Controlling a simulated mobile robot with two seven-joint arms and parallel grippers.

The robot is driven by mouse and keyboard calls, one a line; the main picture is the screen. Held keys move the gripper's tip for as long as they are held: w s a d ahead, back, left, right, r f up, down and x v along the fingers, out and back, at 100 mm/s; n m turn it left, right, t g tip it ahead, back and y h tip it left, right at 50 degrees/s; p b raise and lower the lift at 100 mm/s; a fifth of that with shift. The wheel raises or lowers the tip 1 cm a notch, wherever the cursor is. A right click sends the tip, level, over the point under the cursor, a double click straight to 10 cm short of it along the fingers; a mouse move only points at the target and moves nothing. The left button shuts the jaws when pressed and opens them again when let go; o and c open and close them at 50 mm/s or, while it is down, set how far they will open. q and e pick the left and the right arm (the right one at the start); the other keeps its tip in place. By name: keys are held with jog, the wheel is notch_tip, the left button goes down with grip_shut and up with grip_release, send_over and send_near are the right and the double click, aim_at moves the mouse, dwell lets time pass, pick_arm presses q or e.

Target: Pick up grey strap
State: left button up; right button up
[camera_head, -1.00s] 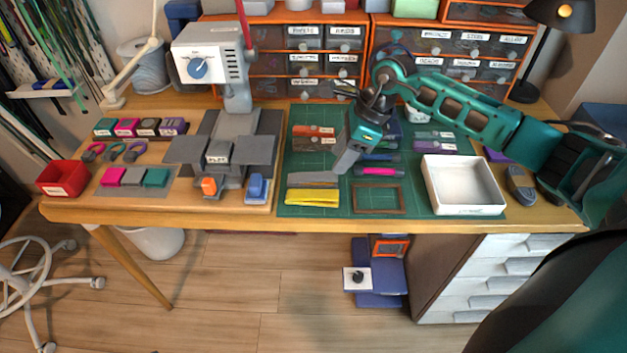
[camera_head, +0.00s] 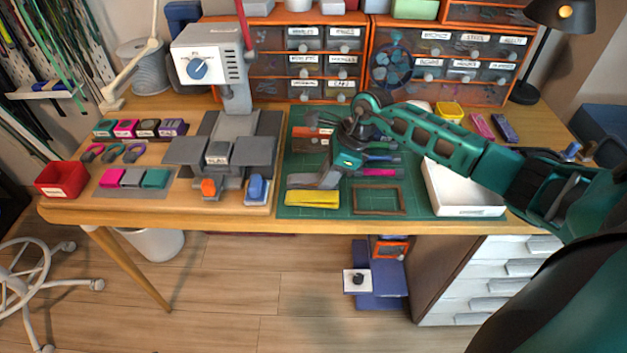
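The grey strap (camera_head: 302,180) lies flat on the green cutting mat, just behind a yellow strap (camera_head: 313,198). My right gripper (camera_head: 329,179) reaches in from the right and points down at the right end of the grey strap. It covers that end, and I cannot tell whether its fingers touch the strap. The gap between its fingers cannot be made out. My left gripper is not in view.
A brown frame (camera_head: 379,213) and a white tray (camera_head: 463,211) lie right of the straps. A grey fixture (camera_head: 220,153) stands on the board to the left. Tools and a pink-marked item (camera_head: 378,172) lie behind the frame. Orange drawer cabinets line the back.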

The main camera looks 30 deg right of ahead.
jog(key=c, duration=0.5)
jog(key=shift+r, duration=0.1)
